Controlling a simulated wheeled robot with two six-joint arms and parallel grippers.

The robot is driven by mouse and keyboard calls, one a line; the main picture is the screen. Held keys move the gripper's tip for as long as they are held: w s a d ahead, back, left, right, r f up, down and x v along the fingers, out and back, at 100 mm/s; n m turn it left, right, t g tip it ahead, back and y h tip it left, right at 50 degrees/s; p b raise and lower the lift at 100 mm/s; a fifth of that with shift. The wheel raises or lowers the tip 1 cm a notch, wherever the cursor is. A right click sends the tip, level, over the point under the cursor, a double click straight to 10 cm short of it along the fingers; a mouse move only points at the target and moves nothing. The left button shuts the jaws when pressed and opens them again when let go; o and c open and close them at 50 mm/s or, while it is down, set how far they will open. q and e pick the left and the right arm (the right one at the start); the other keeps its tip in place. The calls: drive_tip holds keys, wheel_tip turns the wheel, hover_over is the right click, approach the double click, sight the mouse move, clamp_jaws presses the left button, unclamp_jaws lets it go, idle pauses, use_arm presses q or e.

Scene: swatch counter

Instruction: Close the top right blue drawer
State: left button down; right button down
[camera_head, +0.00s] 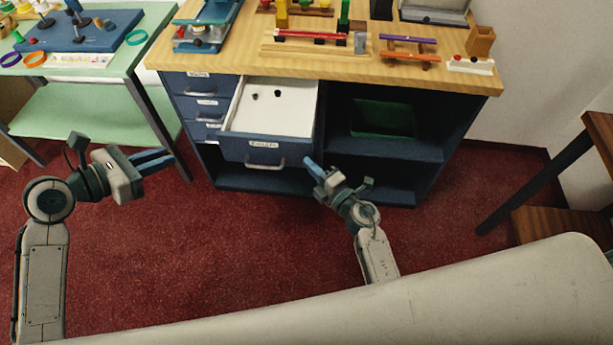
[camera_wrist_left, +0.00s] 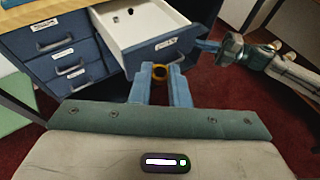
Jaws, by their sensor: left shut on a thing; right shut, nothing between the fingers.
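The blue drawer (camera_head: 266,150) at the top of the cabinet is pulled well out. It has a white interior with two small dark items, a label and a metal handle. It also shows in the left wrist view (camera_wrist_left: 150,52). My left gripper (camera_head: 165,160) is apart from the drawer, to its left. Its fingers are shut on a small orange-yellow ring (camera_wrist_left: 160,70) in the left wrist view. My right gripper (camera_head: 312,165) is shut and empty, close to the front right corner of the drawer. I cannot tell whether it touches.
Several shut blue drawers (camera_head: 203,102) are left of the open one. An open shelf with a green bin (camera_head: 384,118) is on the right. The wooden counter top (camera_head: 215,62) holds many items. A green table (camera_head: 108,113) stands left, a brown stool (camera_head: 560,230) right. Red carpet in front is clear.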

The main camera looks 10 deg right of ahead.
drive_tip(key=shift+w, duration=0.25)
drive_tip(key=shift+d, duration=0.1)
drive_tip(key=shift+w+d+r, duration=0.1)
drive_tip(key=shift+w+d, duration=0.05)
drive_tip(key=shift+w, duration=0.4)
drive_tip(key=w+d+b, duration=0.2)
drive_tip(key=w+d, duration=0.2)
drive_tip(key=w, duration=0.8)
drive_tip(key=w+d+b, duration=0.3)
drive_tip(key=w+d, duration=0.1)
drive_tip(key=w, duration=0.8)
drive_tip(key=shift+w+r+b, duration=0.2)
drive_tip(key=shift+b, duration=0.1)
